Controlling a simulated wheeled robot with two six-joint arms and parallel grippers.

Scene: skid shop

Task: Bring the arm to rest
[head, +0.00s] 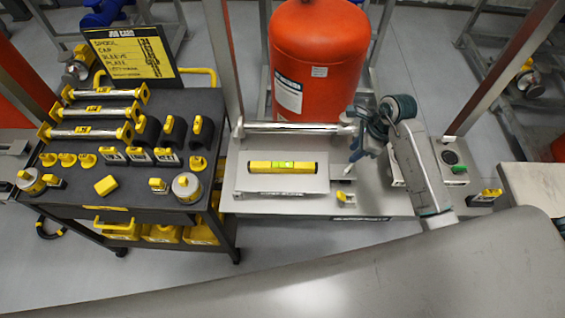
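My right arm reaches in from the lower right over the grey bench (290,207), its forearm bent up and its wrist turned left. My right gripper (354,150) is at the bench's right part, close to the right end of a shiny metal tube (290,128). Its fingers are small and partly hidden by the wrist, so I cannot tell whether they are open or touch the tube. My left gripper is not in view.
A yellow level (282,168) lies on a plate on the bench. A large red tank (318,60) stands behind. A dark cart (130,200) with yellow-handled parts and a sign (128,56) is at the left. A post (495,65) rises right of my arm.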

